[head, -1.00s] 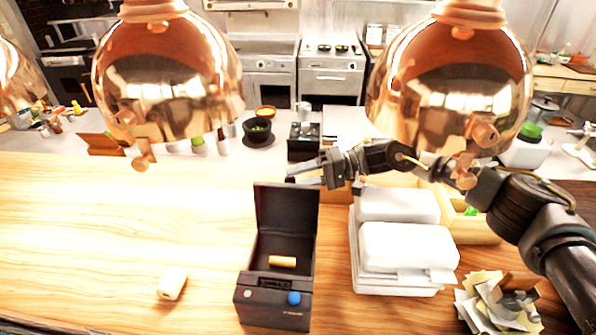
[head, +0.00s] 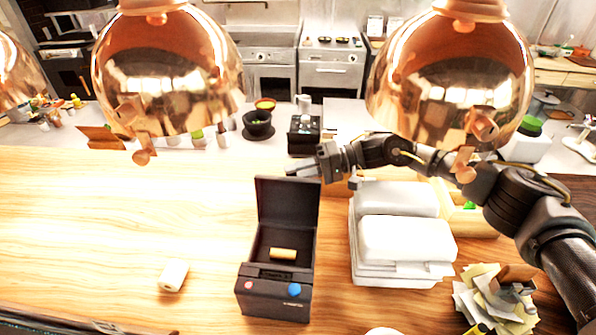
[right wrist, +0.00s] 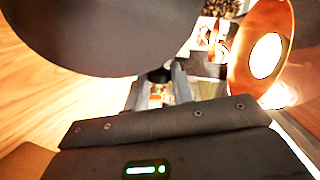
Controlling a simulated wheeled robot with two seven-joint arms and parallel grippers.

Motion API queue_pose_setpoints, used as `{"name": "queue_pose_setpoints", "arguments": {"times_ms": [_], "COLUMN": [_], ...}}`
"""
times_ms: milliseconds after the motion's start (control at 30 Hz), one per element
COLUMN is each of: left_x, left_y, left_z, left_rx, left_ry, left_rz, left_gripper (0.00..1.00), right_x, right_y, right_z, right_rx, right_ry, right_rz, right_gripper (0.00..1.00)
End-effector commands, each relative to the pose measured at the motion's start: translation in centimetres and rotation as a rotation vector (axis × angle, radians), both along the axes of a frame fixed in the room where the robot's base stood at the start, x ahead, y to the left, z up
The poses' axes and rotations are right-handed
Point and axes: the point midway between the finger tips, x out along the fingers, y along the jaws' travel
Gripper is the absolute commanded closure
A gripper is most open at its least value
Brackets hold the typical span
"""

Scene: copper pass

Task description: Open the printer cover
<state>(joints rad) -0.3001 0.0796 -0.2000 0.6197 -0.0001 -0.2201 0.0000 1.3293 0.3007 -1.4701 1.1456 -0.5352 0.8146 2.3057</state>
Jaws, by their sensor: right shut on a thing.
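The printer (head: 272,302) is a small dark box on the wooden counter, with a red and a blue button on its front. Its cover (head: 286,205) stands raised at the back, so the inside shows, with a tan roll (head: 283,253) in it. My right gripper (head: 303,169) is at the cover's top right corner and is shut on the cover. In the right wrist view a large dark surface, which looks like the cover, fills the upper left beside the fingers (right wrist: 160,92). The exact contact is hard to see. My left gripper is not in view.
White boxes (head: 407,240) are stacked right of the printer, with crumpled papers (head: 497,300) nearer the front. A white paper roll (head: 173,275) lies to the left. Copper lamps (head: 168,70) hang above. The counter's left side is largely clear.

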Motion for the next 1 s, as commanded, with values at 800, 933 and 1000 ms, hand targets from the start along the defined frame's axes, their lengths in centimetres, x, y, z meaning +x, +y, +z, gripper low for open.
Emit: {"name": "queue_pose_setpoints", "arguments": {"times_ms": [800, 933, 1000], "left_x": [0.0, 0.0, 0.0], "left_y": [0.1, 0.1, 0.1], "left_z": [4.9, 5.3, 5.5], "left_rx": [0.001, 0.001, 0.001], "left_ry": [0.0, 0.0, 0.0], "left_rz": [0.0, 0.0, 0.0], "left_gripper": [0.56, 0.56, 0.56], "right_x": [-5.5, -6.3, -6.6], "right_y": [0.5, 0.5, 0.5], "right_z": [2.8, 2.9, 2.9], "right_rx": [-0.012, -0.014, -0.017], "right_ry": [-0.448, -0.519, -0.549], "right_rz": [0.005, 0.004, 0.003], "right_gripper": [1.0, 1.0, 1.0]}}
